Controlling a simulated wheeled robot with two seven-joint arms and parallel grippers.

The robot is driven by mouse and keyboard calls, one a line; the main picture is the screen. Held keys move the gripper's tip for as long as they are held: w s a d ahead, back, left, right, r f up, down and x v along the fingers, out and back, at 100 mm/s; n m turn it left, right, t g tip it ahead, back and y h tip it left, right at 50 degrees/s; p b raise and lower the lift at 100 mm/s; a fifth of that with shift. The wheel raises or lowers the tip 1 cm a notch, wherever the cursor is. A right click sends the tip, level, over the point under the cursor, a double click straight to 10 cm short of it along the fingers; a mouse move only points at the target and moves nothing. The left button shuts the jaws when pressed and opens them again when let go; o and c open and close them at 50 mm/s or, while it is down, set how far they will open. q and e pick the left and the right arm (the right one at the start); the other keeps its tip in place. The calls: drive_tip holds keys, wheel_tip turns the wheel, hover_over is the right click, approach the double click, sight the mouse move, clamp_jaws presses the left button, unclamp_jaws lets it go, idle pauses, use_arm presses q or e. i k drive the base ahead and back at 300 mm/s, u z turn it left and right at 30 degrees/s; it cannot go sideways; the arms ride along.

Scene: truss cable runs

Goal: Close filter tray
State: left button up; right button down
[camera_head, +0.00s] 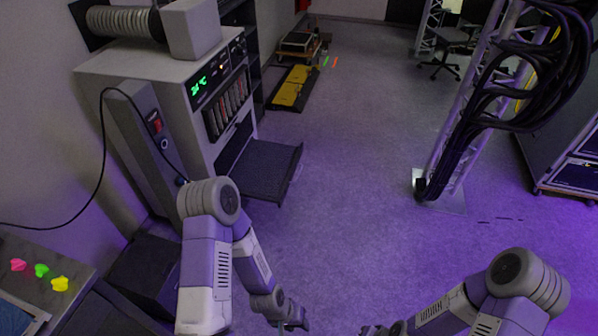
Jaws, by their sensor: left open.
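The filter tray (262,170) is a dark flat panel sticking out low from the front of a grey cabinet unit (160,85). It stands pulled out to the right over the floor, with a dark opening behind it. My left gripper (294,324) is at the bottom edge of the view, open and empty, well below and in front of the tray and apart from it. My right gripper (372,330) is at the bottom edge, mostly cut off, so its jaws cannot be made out.
A truss (465,110) with thick black cables stands on a base plate at the right. A black and yellow ramp (293,88) lies at the back. The middle floor is clear.

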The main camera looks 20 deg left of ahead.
sight(264, 171)
drive_tip(key=i, duration=2)
drive_tip(key=u, duration=2.3)
